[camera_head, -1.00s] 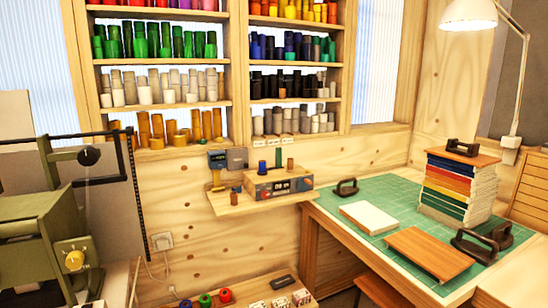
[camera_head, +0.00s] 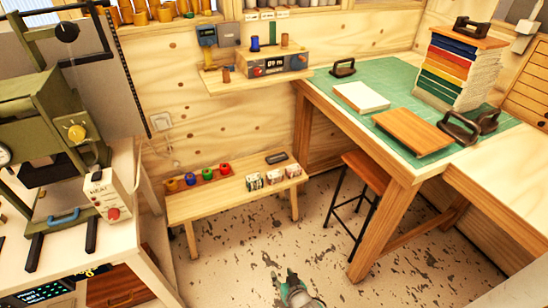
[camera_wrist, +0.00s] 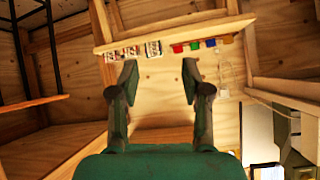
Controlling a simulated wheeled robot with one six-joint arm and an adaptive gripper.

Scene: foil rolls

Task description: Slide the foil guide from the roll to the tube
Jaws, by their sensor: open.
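No part is clearly recognisable as the foil guide in these views. On the small wall shelf stands a wooden device (camera_head: 283,64) with a display and knobs on its front. A blue roll (camera_head: 255,43) and a slim green tube (camera_head: 284,40) stand upright on top of it. A small brown roll (camera_head: 226,75) stands on the shelf to its left. My gripper (camera_wrist: 160,78) is open and empty, with nothing between its fingers. In the head view it shows at the bottom edge, low in front of the bench and well away from the shelf.
A low bench (camera_head: 225,198) holds small coloured rolls (camera_head: 208,174) and patterned boxes (camera_head: 273,178). A stool (camera_head: 368,173) and a worktable with a green mat (camera_head: 380,80) stand right. A green press (camera_head: 45,120) stands left. The floor before the bench is clear.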

